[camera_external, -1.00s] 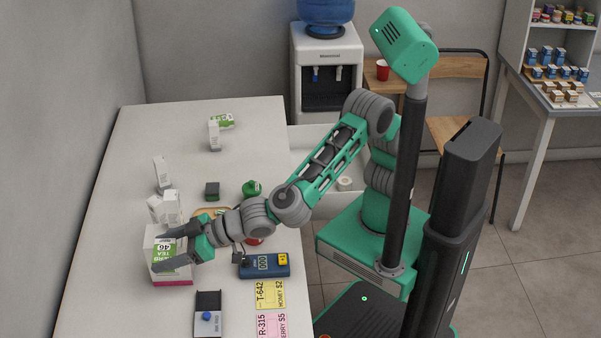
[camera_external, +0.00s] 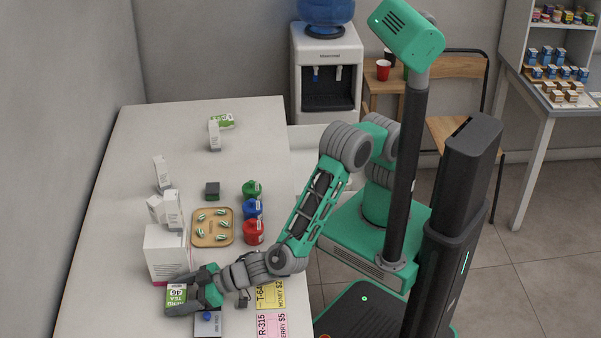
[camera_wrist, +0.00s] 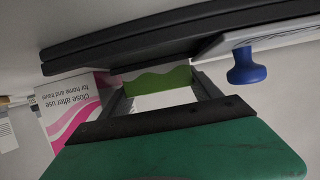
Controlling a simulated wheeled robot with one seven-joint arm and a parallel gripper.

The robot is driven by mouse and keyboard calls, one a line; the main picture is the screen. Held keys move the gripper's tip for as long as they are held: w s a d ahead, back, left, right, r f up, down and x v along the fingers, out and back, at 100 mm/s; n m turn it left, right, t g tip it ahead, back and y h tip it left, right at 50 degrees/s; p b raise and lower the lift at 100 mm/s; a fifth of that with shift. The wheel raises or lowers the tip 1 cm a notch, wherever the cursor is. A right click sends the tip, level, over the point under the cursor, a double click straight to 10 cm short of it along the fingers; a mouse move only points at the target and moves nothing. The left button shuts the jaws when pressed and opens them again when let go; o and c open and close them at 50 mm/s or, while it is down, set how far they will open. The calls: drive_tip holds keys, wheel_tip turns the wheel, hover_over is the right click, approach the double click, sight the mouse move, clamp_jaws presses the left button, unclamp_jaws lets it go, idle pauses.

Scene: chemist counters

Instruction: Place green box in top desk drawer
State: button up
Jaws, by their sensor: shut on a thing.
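The green box (camera_external: 175,300), a green and white carton marked tea, is between the fingers of my gripper (camera_external: 188,287) near the front left of the white desk. My gripper is shut on it. In the wrist view the box's green and white face (camera_wrist: 160,82) shows between the dark fingers. I cannot tell whether the box touches the desk top. What looks like a white pulled-out drawer (camera_external: 304,138) is at the desk's right side, mostly hidden by my arm.
A white and pink box (camera_external: 165,248) stands just behind the green box. A slide with a blue knob (camera_wrist: 246,68) is close by. A wooden tray (camera_external: 212,238) and red, blue and green jars (camera_external: 253,232) stand further back. Price cards (camera_external: 271,296) lie at right.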

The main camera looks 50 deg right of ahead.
drive_tip(key=shift+f, duration=0.2)
drive_tip(key=o, duration=1.1)
drive_tip(key=shift+r, duration=0.15)
drive_tip(key=shift+r, duration=0.2)
drive_tip(key=b+v, duration=0.1)
drive_tip(key=v, duration=1)
drive_tip(key=shift+s+b, duration=0.1)
drive_tip(key=shift+b, duration=0.2)
drive_tip(key=shift+o, duration=0.3)
drive_tip(key=shift+s+d+r, duration=0.1)
drive_tip(key=shift+s+d, duration=0.15)
drive_tip(key=shift+d, duration=0.1)
